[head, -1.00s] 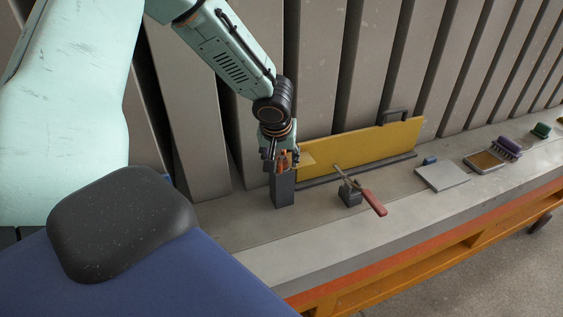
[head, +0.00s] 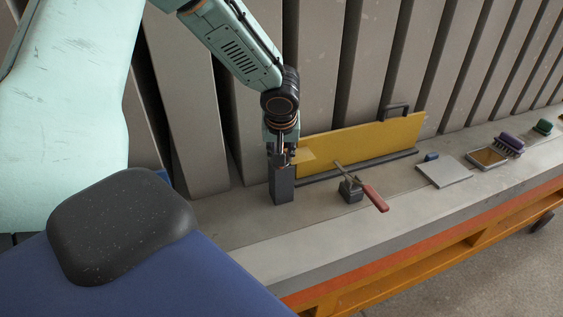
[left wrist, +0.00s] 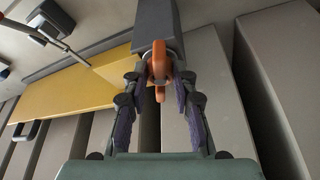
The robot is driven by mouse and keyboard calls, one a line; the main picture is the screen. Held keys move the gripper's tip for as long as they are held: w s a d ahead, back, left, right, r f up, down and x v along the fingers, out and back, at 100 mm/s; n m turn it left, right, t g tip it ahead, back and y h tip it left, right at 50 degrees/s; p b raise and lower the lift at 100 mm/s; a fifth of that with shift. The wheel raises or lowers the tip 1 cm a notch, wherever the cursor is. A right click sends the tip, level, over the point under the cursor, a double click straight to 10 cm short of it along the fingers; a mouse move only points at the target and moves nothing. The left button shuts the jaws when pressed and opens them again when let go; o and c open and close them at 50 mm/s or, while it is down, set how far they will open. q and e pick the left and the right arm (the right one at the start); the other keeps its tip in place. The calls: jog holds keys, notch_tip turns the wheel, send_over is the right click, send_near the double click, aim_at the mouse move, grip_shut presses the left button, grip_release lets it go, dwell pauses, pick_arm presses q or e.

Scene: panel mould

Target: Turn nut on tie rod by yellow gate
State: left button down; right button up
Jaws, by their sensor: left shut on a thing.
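The nut (left wrist: 158,64) is orange with wings and sits at the end of a dark grey block-like post (left wrist: 158,20); in the left wrist view it lies between my fingers. My left gripper (left wrist: 160,84) is shut on the nut, a finger on each side. In the head view my left gripper (head: 281,158) is at the top of the upright post (head: 283,188), hiding most of the nut. The yellow gate (head: 365,139) stands just right of the post and also shows in the left wrist view (left wrist: 65,92). The tie rod cannot be made out. My right gripper is not in view.
A clamp with a red handle (head: 375,198) stands on the grey ledge (head: 300,235) right of the post. Further right lie a flat grey plate (head: 444,175), a tray (head: 487,158) and a purple brush (head: 509,143). Tall grey panels (head: 320,70) rise behind.

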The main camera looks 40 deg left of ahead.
pick_arm(q)
jog(key=shift+w+d+f+n+y+b, duration=0.15)
jog(key=shift+n+y+b, duration=0.15)
jog(key=shift+n+b, duration=0.4)
jog(key=shift+g, duration=0.3)
jog(key=shift+n, duration=0.3)
jog(key=shift+w+n+y+b, duration=0.1)
jog(key=shift+n+y+b, duration=0.2)
jog(key=shift+n+b, duration=0.65)
jog(key=shift+n+g, duration=0.35)
jog(key=shift+g, duration=0.05)
jog(key=shift+n, duration=0.3)
